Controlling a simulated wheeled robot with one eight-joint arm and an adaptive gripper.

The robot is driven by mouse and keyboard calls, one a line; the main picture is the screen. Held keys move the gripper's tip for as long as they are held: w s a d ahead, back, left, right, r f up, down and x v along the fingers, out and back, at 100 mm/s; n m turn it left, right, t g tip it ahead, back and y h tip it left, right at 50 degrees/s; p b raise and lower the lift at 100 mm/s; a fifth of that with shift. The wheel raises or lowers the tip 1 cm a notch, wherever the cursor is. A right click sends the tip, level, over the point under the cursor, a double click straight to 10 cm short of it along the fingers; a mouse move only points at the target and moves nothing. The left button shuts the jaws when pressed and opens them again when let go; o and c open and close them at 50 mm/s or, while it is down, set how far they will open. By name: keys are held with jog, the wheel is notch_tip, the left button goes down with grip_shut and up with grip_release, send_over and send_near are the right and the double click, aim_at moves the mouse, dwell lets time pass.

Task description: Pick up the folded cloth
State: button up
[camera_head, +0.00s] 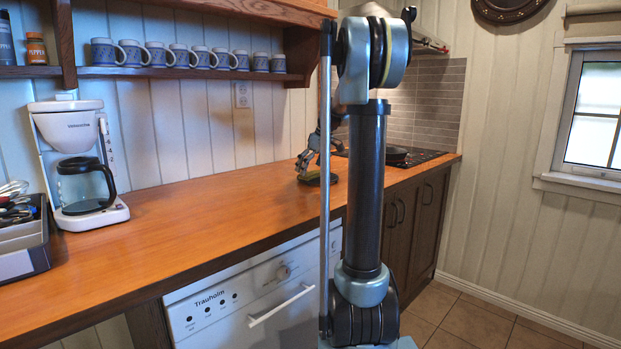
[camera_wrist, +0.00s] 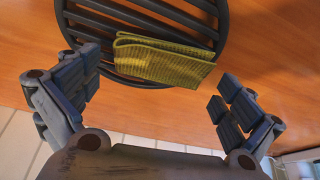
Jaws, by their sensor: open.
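The folded cloth (camera_wrist: 165,62) is yellow-green and ribbed, and it shows in the wrist view. It lies on a dark round slatted trivet (camera_wrist: 105,17) on the wooden counter. My gripper (camera_wrist: 160,98) is open, with one finger on each side of the picture and the cloth a little beyond and between them. The fingers do not appear to touch the cloth. In the head view my gripper (camera_head: 309,168) is small and low over the counter, beside the trivet (camera_head: 318,177). My arm hides part of this area, and the cloth is hard to make out there.
A white coffee maker (camera_head: 80,165) and a utensil tray (camera_head: 24,250) stand at the left of the counter (camera_head: 200,215). Several mugs (camera_head: 187,56) line the shelf above. A hob (camera_head: 400,157) with a dark pan lies to the right. The middle of the counter is clear.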

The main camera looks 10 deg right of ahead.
jog(key=shift+f, duration=0.25)
jog(key=c, duration=0.9)
jog(key=shift+o, duration=0.2)
jog(key=shift+r, duration=0.1)
